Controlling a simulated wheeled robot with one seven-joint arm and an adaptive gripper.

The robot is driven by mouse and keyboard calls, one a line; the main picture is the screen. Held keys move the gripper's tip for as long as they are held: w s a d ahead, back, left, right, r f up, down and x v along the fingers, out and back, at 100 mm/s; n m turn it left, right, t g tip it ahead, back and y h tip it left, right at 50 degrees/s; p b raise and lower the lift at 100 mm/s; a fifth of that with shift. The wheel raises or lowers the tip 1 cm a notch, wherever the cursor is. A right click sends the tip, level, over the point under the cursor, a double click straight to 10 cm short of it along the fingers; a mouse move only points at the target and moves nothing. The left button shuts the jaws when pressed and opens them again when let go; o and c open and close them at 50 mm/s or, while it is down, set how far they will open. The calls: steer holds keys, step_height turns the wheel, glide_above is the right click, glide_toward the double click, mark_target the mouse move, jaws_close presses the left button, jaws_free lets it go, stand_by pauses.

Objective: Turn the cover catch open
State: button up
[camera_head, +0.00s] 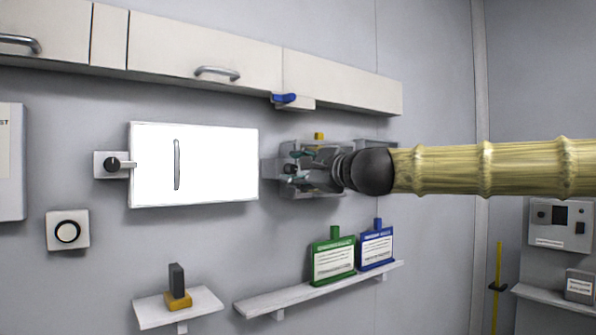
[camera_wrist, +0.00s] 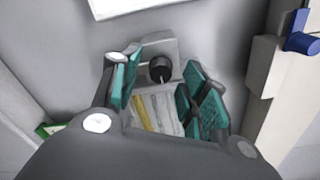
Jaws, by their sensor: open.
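The catch has a black round knob (camera_wrist: 160,69) on a grey plate (camera_wrist: 155,48), beside a shallow grey box (camera_wrist: 152,106) with a yellow strip in it. A thin pale edge shows on the knob, but I cannot tell its turn clearly. My gripper (camera_head: 298,166) is open. In the wrist view its teal-padded fingers (camera_wrist: 160,90) stand apart on both sides of the knob and box, with nothing held. In the head view my gripper largely hides this knob and the box.
A blue catch (camera_head: 285,98) hangs under the wall cabinets (camera_head: 200,45), above my gripper. A green pouch (camera_head: 334,259) and a blue pouch (camera_head: 377,247) stand on a shelf (camera_head: 290,298) below. Bare wall lies between the panel and the shelf.

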steer(key=v, duration=1.1)
steer(key=shift+s+d, duration=0.2)
steer(key=shift+s, duration=0.05)
